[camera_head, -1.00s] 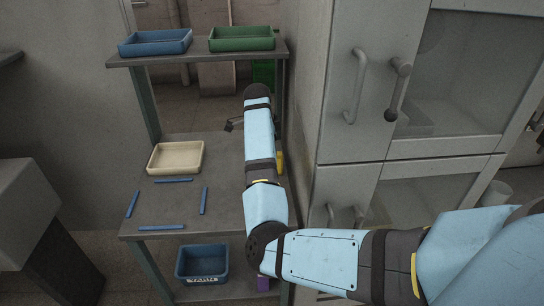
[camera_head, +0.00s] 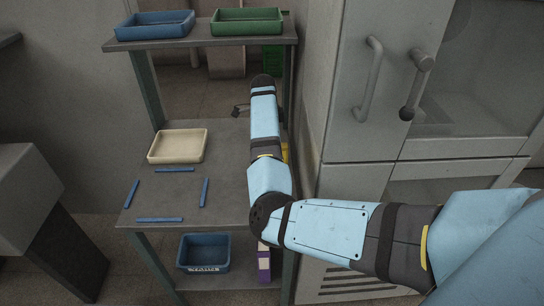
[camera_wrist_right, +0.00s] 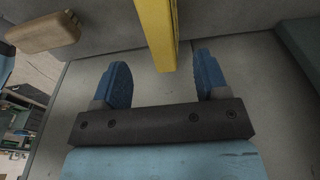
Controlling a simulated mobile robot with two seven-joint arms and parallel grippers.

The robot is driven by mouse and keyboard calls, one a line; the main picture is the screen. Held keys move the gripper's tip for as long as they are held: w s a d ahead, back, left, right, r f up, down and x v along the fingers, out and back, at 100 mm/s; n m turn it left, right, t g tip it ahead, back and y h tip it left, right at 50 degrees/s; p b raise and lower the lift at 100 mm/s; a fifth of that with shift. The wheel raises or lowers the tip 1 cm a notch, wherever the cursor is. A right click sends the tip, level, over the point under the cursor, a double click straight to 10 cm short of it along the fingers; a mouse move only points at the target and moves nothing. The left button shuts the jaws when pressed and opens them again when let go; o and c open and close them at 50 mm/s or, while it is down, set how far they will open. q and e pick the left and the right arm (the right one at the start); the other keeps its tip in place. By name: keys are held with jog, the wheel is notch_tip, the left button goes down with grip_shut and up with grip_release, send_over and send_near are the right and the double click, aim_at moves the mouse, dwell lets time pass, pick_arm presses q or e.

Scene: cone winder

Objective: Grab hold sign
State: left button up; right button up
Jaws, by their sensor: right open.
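A yellow upright piece, which looks like the hold sign (camera_wrist_right: 157,28), shows at the top of the right wrist view. Its lower end is between the two blue fingertips in the picture, with a gap on both sides. In the head view only a yellow sliver of it (camera_head: 285,152) shows behind my right arm; any writing is hidden. My right gripper (camera_wrist_right: 161,63) is open and empty, its fingers apart around the line of the yellow piece. My left gripper is not in view.
A cream tray (camera_head: 178,146) and several blue strips (camera_head: 160,220) lie on the shelf's middle board. Blue (camera_head: 155,25) and green (camera_head: 247,21) trays stand above; a blue yarn bin (camera_head: 204,253) and purple-cream stack (camera_head: 264,266) below. A cabinet (camera_head: 345,130) stands close right.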

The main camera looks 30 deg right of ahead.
jog(key=shift+d+f, duration=0.2)
jog(key=shift+f, duration=2.55)
jog(key=c, duration=1)
